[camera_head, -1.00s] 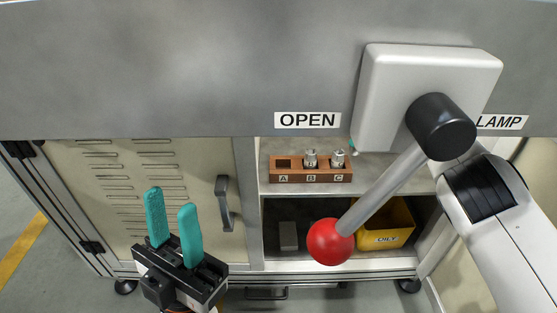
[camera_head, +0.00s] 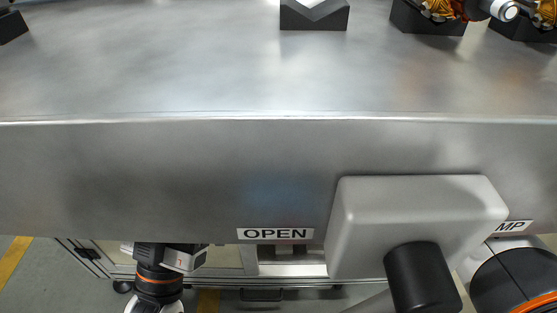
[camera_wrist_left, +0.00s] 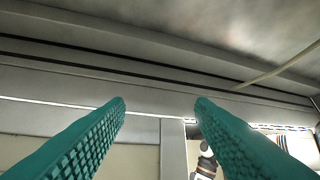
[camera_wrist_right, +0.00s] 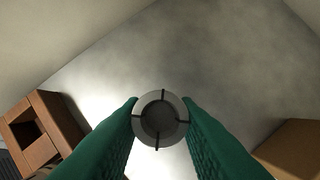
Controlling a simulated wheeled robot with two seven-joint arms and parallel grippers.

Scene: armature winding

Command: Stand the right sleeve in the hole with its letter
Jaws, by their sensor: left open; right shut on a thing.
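In the right wrist view my right gripper (camera_wrist_right: 161,112) is shut on a round grey sleeve (camera_wrist_right: 161,125), seen end-on with a dark centre and several dark slots at its rim. No letter shows on it. A brown block with a square opening (camera_wrist_right: 41,152) is at the left of that view; I cannot tell whether it is the lettered rack. My left gripper (camera_wrist_left: 160,105) is open and empty in the left wrist view. In the head view its wrist shows below the machine's edge and its fingers are hidden. My right gripper is hidden there.
The broad steel top (camera_head: 200,70) fills the head view, with a dark V-block (camera_head: 314,14) and armatures at its far edge. A grey lever box (camera_head: 415,215) stands beside the OPEN label (camera_head: 275,234). Another brown block (camera_wrist_right: 295,150) is at the right wrist view's right.

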